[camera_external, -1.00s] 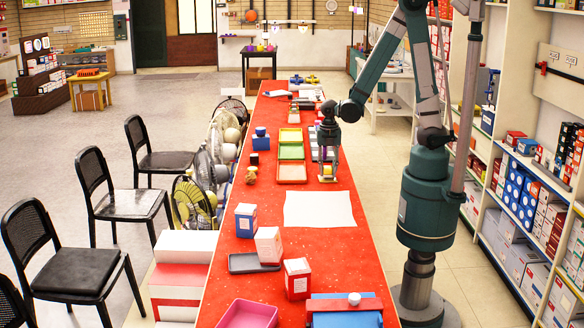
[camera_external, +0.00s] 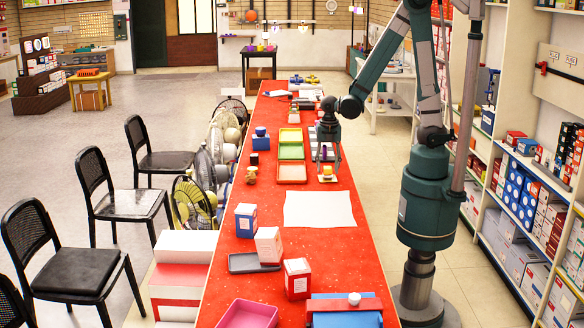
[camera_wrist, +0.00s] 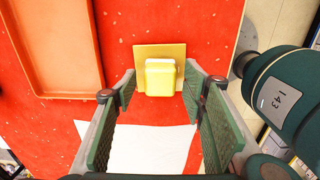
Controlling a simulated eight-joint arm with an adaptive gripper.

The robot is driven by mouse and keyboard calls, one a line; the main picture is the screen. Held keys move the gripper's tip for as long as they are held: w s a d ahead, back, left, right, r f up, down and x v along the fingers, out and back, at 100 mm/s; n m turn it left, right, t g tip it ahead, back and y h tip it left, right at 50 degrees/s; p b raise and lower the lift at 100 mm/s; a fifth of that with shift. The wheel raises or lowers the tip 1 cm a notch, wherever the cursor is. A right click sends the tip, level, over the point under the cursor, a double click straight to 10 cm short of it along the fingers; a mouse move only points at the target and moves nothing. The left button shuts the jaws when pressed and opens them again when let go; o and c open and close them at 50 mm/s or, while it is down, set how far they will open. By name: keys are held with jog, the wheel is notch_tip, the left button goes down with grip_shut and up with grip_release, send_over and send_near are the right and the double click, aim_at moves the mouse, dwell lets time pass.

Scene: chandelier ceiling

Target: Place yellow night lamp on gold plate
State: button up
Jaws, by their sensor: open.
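The yellow night lamp (camera_wrist: 160,78) sits on the flat gold plate (camera_wrist: 174,51) in the wrist view, near the middle of the plate. Both also show on the red table in the external view, the lamp (camera_external: 327,170) small and the plate (camera_external: 328,179) partly covered by it. My gripper (camera_wrist: 160,82) is open. Its two green-padded fingers are on either side of the lamp in the wrist view, with gaps between them and the lamp. In the external view my gripper (camera_external: 328,162) is just above the lamp.
An orange tray (camera_wrist: 58,45) lies to the left of the plate, with a green tray and a yellow tray behind it. A white sheet (camera_external: 319,209) lies in front. Boxes (camera_external: 268,244) and a pink tray (camera_external: 247,315) stand nearer the camera.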

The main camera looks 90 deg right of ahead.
aim_at(328, 167)
notch_tip(328, 167, up, 10)
jog(key=p, duration=0.2)
jog(key=shift+r, duration=0.15)
dwell(0.4)
jog(key=shift+r, duration=0.1)
dwell(0.6)
jog(key=s+a+r+m+t, duration=0.2)
jog(key=a+r+m+t, duration=0.1)
jog(key=a+r+m, duration=0.3)
jog(key=s+a+r+m+t, duration=0.2)
jog(key=a+r+m+t, duration=0.2)
jog(key=r+m, duration=0.6)
jog(key=shift+a+r+m, duration=0.25)
jog(key=shift+a+m, duration=0.75)
jog(key=shift+s, duration=0.1)
dwell(0.6)
